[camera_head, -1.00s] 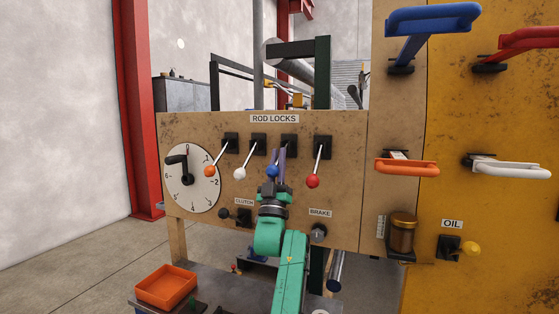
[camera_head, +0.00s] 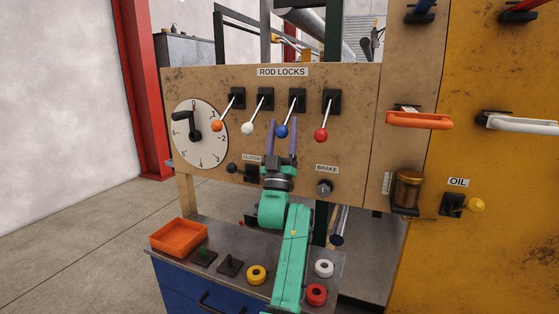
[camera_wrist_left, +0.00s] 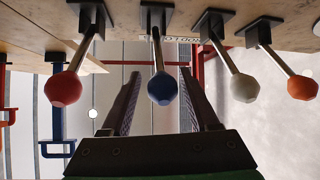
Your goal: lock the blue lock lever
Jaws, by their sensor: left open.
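The blue lock lever has a blue ball knob (camera_head: 282,131) on a metal rod. It hangs down and slightly left from its black mount (camera_head: 298,99), under the ROD LOCKS label. My left gripper (camera_head: 282,122) comes up from below, open, with one purple finger on each side of the blue knob in the head view. In the left wrist view the blue knob (camera_wrist_left: 162,88) shows in the gap between the two fingers (camera_wrist_left: 160,95), with visible room on both sides. Whether it lies deep between the fingers is hard to tell. My right gripper is not in view.
An orange-knob lever (camera_head: 217,126) and a white-knob lever (camera_head: 247,128) hang to the left, a red-knob lever (camera_head: 321,135) to the right. A dial (camera_head: 213,148) is at left. The clutch and brake knob (camera_head: 324,187) sit below. An orange tray (camera_head: 178,238) stands on the bench.

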